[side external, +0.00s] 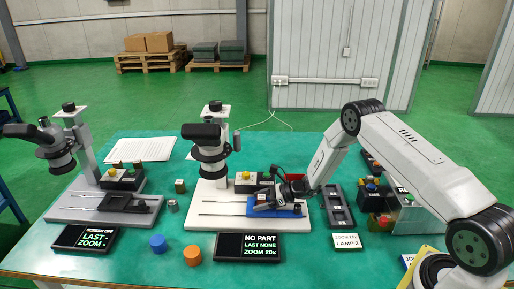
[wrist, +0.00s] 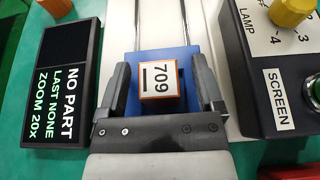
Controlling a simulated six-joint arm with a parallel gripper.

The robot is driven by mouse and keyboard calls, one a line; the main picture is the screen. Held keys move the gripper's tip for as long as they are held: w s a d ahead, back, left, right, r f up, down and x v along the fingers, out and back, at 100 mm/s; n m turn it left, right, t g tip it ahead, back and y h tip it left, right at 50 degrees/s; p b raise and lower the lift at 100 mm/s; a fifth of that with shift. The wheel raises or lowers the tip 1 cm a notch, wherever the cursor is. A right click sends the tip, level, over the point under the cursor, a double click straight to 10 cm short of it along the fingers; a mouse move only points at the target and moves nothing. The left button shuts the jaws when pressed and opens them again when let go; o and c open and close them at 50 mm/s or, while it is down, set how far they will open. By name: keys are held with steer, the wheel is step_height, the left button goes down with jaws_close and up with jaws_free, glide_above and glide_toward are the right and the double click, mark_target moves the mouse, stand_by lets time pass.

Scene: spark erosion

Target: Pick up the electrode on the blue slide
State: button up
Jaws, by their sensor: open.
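My gripper (wrist: 161,72) is open, with one dark finger left and one right of the electrode. Gaps show between the block and both fingers. In the side external view my gripper (side external: 266,201) is low over the slide, and I cannot make out the electrode there.
The middle microscope (side external: 210,165) stands behind the slide. Its display (side external: 248,247) reads NO PART, LAST NONE, ZOOM 20x. A control box (wrist: 270,60) stands close to the right finger in the wrist view. A second microscope (side external: 85,150) stands left; a dark tray (side external: 338,207) lies right.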

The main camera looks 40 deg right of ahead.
jaws_close()
stand_by(0.3)
steer(key=shift+r, duration=0.2)
steer(key=shift+r, duration=0.85)
steer(key=s+a+r, duration=0.1)
steer(key=s+r, duration=1)
steer(key=s, duration=0.3)
steer(key=shift+a, duration=0.15)
